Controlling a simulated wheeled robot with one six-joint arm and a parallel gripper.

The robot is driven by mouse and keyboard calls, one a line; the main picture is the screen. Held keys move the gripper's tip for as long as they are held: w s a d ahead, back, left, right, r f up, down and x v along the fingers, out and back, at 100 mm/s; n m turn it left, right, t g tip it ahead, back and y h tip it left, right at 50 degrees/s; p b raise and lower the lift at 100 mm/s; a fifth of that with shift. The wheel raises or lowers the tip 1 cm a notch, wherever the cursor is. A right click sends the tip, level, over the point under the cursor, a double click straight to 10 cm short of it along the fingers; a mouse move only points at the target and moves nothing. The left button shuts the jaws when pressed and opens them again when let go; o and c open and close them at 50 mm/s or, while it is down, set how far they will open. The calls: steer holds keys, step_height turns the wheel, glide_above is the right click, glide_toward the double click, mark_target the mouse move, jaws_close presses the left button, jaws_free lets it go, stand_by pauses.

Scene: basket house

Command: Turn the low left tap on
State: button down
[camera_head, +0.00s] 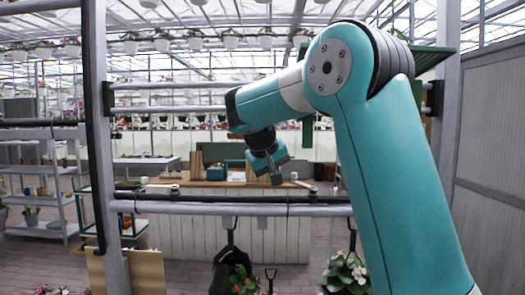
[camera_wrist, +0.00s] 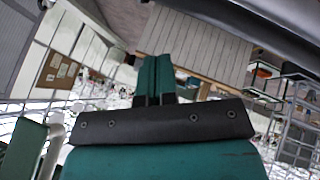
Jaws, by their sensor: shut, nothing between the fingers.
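A grey horizontal pipe (camera_head: 240,208) runs low across the frame in front of me. A small dark fitting (camera_head: 175,190) stands on its left part and looks like the low left tap; it is too small to tell how its handle is turned. A similar fitting (camera_head: 312,190) stands further right on the pipe. My gripper (camera_head: 277,179) hangs from my bent arm, between the two fittings in the picture and nearer the right one. In the wrist view my gripper's teal fingers (camera_wrist: 155,75) are together and empty. No tap is clear in the wrist view.
A grey upright post (camera_head: 98,130) stands at the left, another (camera_head: 447,110) at the right. An upper rail (camera_head: 170,109) crosses between them. A dark bag with red flowers (camera_head: 232,260) and a pot of white flowers (camera_head: 345,275) hang below the low pipe. A wooden-topped counter (camera_head: 185,232) stands behind.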

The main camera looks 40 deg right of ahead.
steer(key=w+a+v, duration=0.1)
steer(key=v, duration=0.9)
steer(key=m+h+b, duration=0.5)
steer(key=m+b, duration=0.4)
steer(key=m, duration=2)
glide_toward(293, 177)
steer(key=a+f, duration=0.1)
steer(key=a, duration=0.2)
steer(key=d+p, duration=0.1)
steer(key=d, duration=0.1)
steer(key=d+f+p, duration=0.1)
steer(key=d, duration=0.2)
steer(key=w+d+f+p, duration=0.1)
steer(key=d, duration=0.2)
steer(key=shift+f, duration=0.1)
steer(key=shift+w+d+f+p, duration=0.2)
steer(key=shift+d+p, duration=0.1)
steer(key=shift+d, duration=0.15)
steer(key=shift+d, duration=0.1)
